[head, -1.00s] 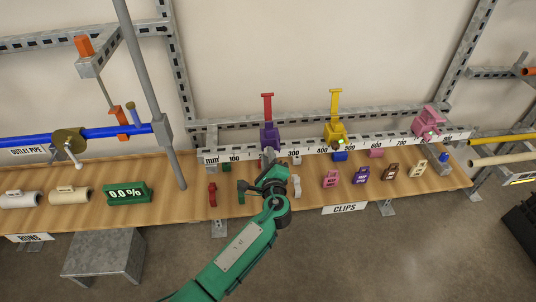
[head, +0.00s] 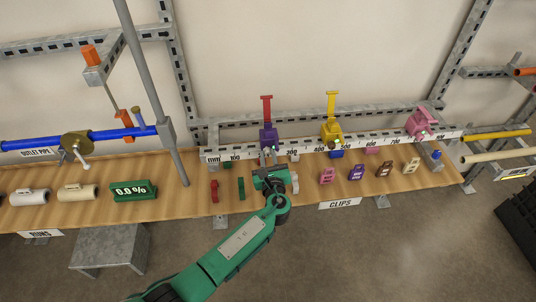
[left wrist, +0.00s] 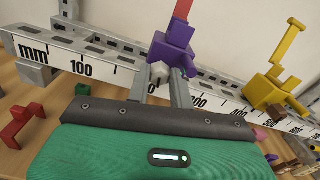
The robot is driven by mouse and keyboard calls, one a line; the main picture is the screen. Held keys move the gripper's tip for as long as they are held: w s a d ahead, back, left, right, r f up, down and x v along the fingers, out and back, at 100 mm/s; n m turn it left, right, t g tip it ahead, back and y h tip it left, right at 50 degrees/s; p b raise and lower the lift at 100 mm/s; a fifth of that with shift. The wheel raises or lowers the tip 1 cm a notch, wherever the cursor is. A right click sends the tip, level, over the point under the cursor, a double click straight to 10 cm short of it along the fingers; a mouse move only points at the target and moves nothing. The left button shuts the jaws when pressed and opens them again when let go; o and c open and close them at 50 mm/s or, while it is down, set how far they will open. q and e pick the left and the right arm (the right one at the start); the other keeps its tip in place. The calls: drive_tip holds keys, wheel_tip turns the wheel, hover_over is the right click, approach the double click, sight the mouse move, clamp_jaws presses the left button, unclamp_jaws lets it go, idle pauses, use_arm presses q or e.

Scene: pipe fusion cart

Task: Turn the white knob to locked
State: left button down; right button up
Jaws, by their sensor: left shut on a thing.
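The white knob (left wrist: 158,70) is on the front of a purple block (left wrist: 172,50) with a red upright handle, mounted on the ruler rail. The purple block also shows in the head view (head: 268,138). My left gripper (left wrist: 160,80) is shut on the white knob, one finger on each side of it. In the head view my left gripper (head: 268,157) reaches up from the bench front to the purple block, and its fingers mostly cover the knob. No lock marking is readable. My right gripper is in neither view.
The ruler rail (head: 350,140) also carries a yellow block (head: 331,132) and a pink block (head: 420,122). Red (head: 214,190) and green (head: 241,188) clips lie left of my wrist; several coloured clips lie to the right. A grey post (head: 150,80) stands at left.

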use_arm(q)
drive_tip(key=shift+f+m, duration=0.15)
drive_tip(key=shift+m, duration=0.35)
drive_tip(key=c, duration=1.2)
unclamp_jaws()
drive_tip(key=shift+c, duration=0.2)
drive_tip(key=shift+s, duration=0.1)
drive_tip(key=s+d+b, duration=0.1)
drive_tip(key=s+b, duration=0.1)
drive_tip(key=s, duration=1.1)
drive_tip(key=shift+s+d+b, duration=0.25)
drive_tip(key=shift+d+b, duration=0.15)
